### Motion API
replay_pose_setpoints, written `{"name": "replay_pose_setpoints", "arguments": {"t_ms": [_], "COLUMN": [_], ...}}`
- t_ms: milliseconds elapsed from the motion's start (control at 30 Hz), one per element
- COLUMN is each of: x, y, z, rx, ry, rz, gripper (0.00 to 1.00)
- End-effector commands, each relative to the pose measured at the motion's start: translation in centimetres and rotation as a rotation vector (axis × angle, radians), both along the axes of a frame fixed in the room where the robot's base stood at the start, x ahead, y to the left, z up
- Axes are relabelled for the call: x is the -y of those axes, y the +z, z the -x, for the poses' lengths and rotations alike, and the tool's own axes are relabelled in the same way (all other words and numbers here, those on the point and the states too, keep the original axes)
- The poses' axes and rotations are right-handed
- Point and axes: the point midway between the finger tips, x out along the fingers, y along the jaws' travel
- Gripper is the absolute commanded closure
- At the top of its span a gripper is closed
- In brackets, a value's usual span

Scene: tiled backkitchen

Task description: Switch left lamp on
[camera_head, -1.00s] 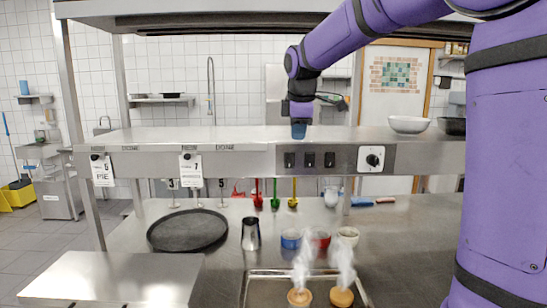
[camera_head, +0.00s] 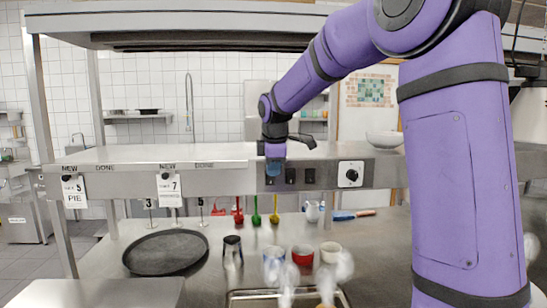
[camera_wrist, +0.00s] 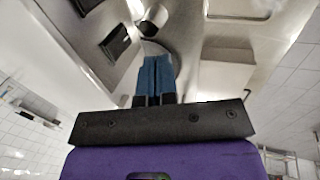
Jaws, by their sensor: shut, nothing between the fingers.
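Three black lamp switches sit in a row on the steel shelf front: the middle switch (camera_head: 290,176) and the right switch (camera_head: 309,176) show clearly. The left switch is mostly hidden behind my gripper (camera_head: 273,168). My gripper points down in front of that left switch, with its blue fingers together and empty. In the wrist view the blue fingers (camera_wrist: 156,76) are close together beside the panel, where two dark switches show, one (camera_wrist: 117,42) nearer the fingertips. I cannot tell whether the fingers touch the left switch. The lamps themselves are not clearly seen.
A round knob (camera_head: 350,174) is right of the switches. Order tickets (camera_head: 170,190) hang on the shelf front at left. Below are a dark round pan (camera_head: 165,252), cups (camera_head: 303,255) and a steaming tray (camera_head: 250,296). A bowl (camera_head: 384,139) stands on the shelf.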

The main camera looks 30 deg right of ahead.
Motion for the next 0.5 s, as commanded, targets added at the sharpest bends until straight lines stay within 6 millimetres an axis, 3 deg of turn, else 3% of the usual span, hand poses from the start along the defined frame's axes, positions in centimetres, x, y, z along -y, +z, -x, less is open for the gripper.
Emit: {"name": "replay_pose_setpoints", "arguments": {"t_ms": [200,500], "x": [0.5,1.8], "y": [-3.8,-3.8], "z": [-1.2,-4.4], "rx": [-0.003,0.000], "ry": [0.000,-0.001], "rz": [0.000,-0.001], "gripper": [1.00,1.00]}}
